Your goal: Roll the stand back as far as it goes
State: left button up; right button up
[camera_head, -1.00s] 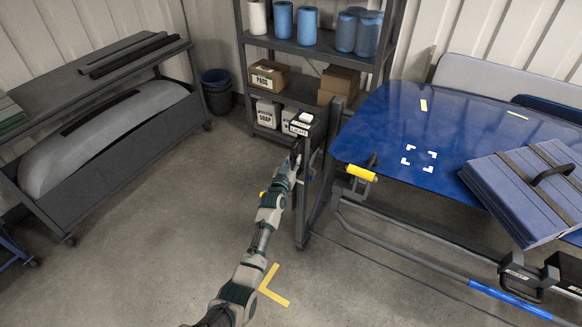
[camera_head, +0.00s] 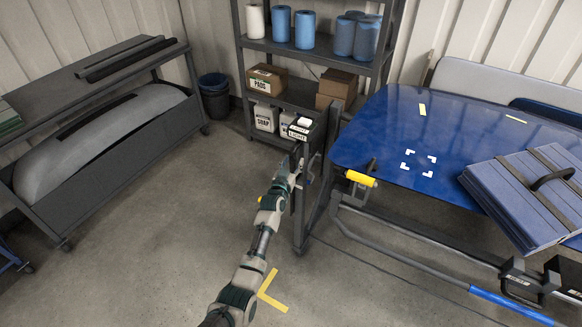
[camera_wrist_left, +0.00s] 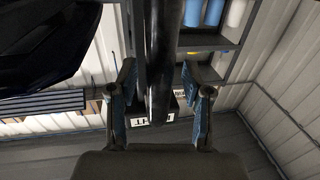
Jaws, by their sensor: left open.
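A dark post (camera_head: 299,215) stands at the left end of the panel rack, with a small box labelled LIGHT (camera_head: 301,130) at its top. I cannot tell whether this post is a separate stand or part of the rack. My left gripper (camera_head: 297,160) is at the upper part of the post, just below the box. In the left wrist view a dark upright bar (camera_wrist_left: 158,60) runs between the two spread fingers of my left gripper (camera_wrist_left: 158,100). The fingers look apart from the bar. The wheels or feet of the post are hard to make out. My right gripper does not show.
A blue panel (camera_head: 400,130) lies on the dark rack at right, with a blue padded board (camera_head: 525,195) on it. A shelf unit (camera_head: 300,50) stands behind. A cart (camera_head: 110,145) stands at left. Open floor with a yellow corner mark (camera_head: 271,292) lies between.

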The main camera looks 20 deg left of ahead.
pick_arm(q)
jog(key=s+d, duration=0.1)
jog(key=s, duration=1)
jog(key=shift+s+d+f, duration=0.15)
jog(key=shift+s+f, duration=0.05)
jog(key=shift+s, duration=0.05)
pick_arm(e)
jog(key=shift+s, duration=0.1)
pick_arm(q)
jog(key=shift+f, duration=0.1)
